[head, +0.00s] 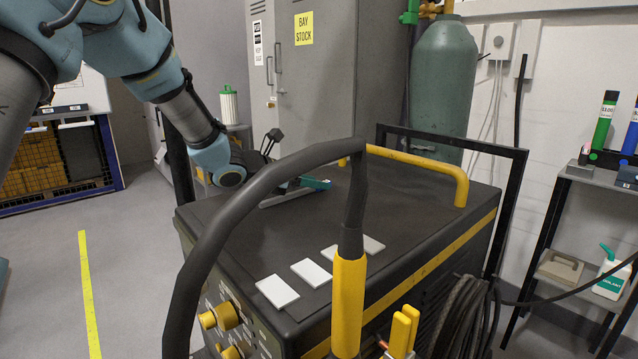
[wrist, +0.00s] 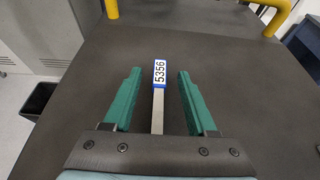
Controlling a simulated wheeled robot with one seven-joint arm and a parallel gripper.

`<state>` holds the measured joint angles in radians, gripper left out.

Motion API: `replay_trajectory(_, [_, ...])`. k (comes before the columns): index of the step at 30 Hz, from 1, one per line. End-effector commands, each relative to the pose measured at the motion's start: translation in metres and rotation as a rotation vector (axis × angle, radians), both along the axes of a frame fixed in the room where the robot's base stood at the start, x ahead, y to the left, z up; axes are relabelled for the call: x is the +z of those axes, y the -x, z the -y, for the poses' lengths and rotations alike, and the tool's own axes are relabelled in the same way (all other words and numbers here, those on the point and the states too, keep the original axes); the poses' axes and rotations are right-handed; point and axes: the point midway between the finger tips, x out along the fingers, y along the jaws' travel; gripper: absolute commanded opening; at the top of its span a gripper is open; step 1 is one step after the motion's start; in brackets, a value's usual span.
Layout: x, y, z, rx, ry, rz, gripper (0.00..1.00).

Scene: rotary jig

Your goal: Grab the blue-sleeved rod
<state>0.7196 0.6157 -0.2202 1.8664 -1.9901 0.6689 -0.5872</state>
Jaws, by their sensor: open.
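The blue-sleeved rod (wrist: 157,112) lies on the dark cabinet top (wrist: 240,70). My gripper (wrist: 159,74) is open, with one teal finger on each side of the rod and a visible gap on both sides. The sleeve lies between the fingertips. In the head view my gripper is low over the cabinet top, and a teal finger (head: 315,184) shows. The sleeve cannot be made out clearly there.
A thick black cable with a yellow handle (head: 348,305) arches in front of my gripper in the head view. A yellow rail (head: 425,164) stands at the cabinet's back, before a green cylinder (head: 443,85).

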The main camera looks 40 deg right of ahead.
Motion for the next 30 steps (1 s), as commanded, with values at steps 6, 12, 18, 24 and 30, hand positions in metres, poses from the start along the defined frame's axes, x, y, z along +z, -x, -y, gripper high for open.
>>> replay_trajectory(6, [-0.005, 0.0004, 0.011, 0.001, -0.001, 0.0, 0.57])
replay_trajectory(12, [-0.0051, 0.0004, 0.0107, 0.001, 0.0, -0.001, 0.52])
replay_trajectory(18, [-0.005, 0.0005, 0.0106, 0.001, 0.0, 0.0, 0.29])
replay_trajectory(24, [-0.005, 0.0005, 0.0106, 0.001, 0.0, 0.0, 0.07])
replay_trajectory(30, [-0.0049, 0.0005, 0.0105, 0.001, 0.0, 0.0, 0.0])
